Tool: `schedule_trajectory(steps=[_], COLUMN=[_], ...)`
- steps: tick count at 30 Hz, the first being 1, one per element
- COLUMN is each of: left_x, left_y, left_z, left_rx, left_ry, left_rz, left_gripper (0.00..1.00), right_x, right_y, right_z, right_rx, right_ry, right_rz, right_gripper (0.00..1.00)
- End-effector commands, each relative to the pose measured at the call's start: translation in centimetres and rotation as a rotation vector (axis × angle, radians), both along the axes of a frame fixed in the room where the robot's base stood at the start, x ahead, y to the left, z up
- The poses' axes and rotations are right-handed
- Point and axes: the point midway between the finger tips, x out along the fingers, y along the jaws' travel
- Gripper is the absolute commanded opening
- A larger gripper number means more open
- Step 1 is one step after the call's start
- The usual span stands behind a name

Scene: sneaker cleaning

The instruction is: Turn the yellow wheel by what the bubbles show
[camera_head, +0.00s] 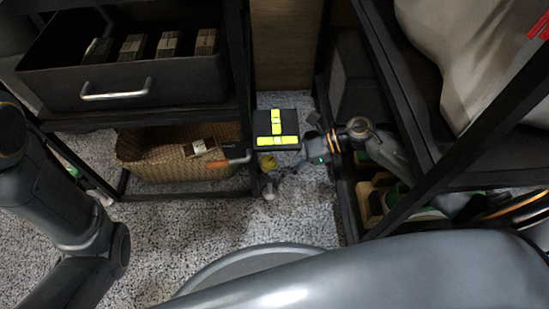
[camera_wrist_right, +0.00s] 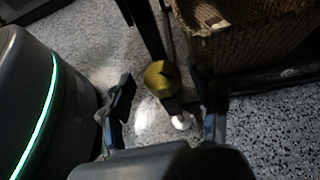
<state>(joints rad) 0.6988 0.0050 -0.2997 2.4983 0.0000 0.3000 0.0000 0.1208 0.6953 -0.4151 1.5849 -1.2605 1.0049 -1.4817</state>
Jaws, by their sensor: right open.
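The yellow wheel (camera_head: 268,163) sits low under the rack's corner post, just above the floor. In the right wrist view the yellow wheel (camera_wrist_right: 160,77) lies between the finger tips, with a pale foot below it. My right gripper (camera_head: 280,174) is at the wheel; in the wrist view my right gripper (camera_wrist_right: 166,92) is open, one finger on each side, with gaps to the wheel. A black level block with two yellow-green vials (camera_head: 277,130) lies above the wheel in the head view, one vial upright in the picture and one across. Their bubbles are too small to read. My left gripper is out of view.
A wicker basket (camera_head: 150,160) with a tag stands on the rack's lower shelf, close to the right gripper. A dark drawer (camera_head: 130,85) is above. Another black rack stands right. Speckled floor (camera_head: 240,215) is clear in front.

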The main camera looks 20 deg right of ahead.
Motion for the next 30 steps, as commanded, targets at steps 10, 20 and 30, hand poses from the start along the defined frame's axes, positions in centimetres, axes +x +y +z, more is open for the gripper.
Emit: schedule_trajectory(steps=[10,20,30], left_x=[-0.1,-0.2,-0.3], left_y=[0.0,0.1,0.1], left_z=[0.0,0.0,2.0], left_rx=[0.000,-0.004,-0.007], left_ry=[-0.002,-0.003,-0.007], left_rz=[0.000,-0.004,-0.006], left_gripper=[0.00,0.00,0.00], right_x=[0.2,0.2,-0.1], right_y=[0.7,0.6,0.7], right_z=[-0.3,-0.3,-0.1], right_rx=[0.000,0.000,-0.001], right_ry=[0.001,0.000,0.002], right_rz=[0.000,0.000,-0.111], right_gripper=[0.63,0.08,0.08])
